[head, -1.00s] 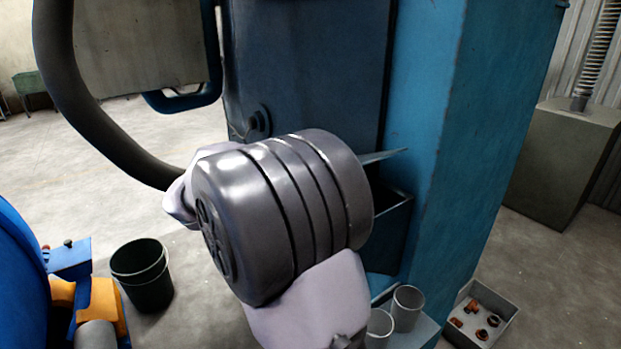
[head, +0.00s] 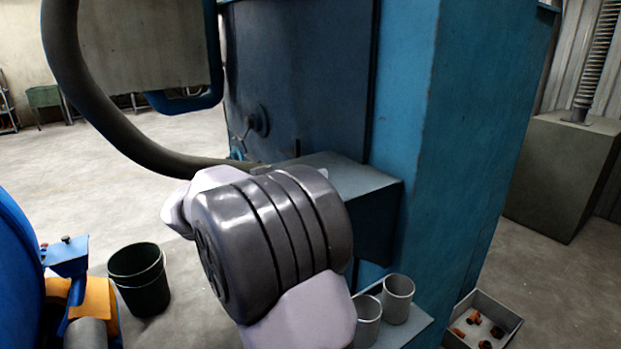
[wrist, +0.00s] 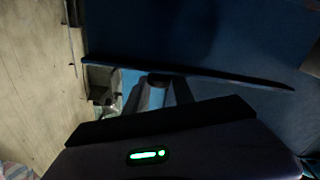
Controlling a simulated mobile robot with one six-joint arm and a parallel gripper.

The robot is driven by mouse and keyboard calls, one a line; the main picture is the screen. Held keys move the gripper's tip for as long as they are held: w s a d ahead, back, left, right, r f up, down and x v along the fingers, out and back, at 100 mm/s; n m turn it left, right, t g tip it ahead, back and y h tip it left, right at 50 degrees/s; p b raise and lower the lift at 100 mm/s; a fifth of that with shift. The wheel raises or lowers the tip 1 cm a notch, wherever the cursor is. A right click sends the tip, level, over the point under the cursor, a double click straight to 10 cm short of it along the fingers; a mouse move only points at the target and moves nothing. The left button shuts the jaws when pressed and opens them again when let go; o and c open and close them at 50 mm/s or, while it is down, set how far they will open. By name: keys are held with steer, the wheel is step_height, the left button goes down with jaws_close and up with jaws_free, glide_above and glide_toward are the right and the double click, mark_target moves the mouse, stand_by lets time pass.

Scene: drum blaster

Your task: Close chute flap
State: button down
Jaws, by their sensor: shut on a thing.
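The chute flap (head: 352,172) is a grey-blue plate on the box-like chute (head: 375,222) on the side of the blue machine. In the head view it lies nearly level across the chute's top, and no opening shows there. My rounded grey arm joint hides its near left part and most of my gripper. In the wrist view the flap (wrist: 200,73) is a thin dark edge running across the picture. My gripper (wrist: 162,82) is at that edge, its dark fingers shut on the flap; the exact contact is too dim to see.
Two grey cups (head: 397,300) stand on a blue ledge below the chute. A tray (head: 505,330) of rusty parts lies on the floor at right. A black bucket (head: 140,280) stands at left. A thick dark hose (head: 75,95) curves to the machine. Open floor lies at left.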

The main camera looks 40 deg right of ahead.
steer(key=shift+s+f, duration=0.15)
steer(key=shift+f, duration=0.25)
steer(key=c, duration=1.2)
jaws_free()
steer(key=shift+o, duration=0.6)
steer(key=shift+s, duration=0.15)
steer(key=shift+a, duration=0.15)
steer(key=w+a+p, duration=0.2)
steer(key=a+p, duration=0.4)
steer(key=a, duration=1.1)
steer(key=shift+r, duration=0.25)
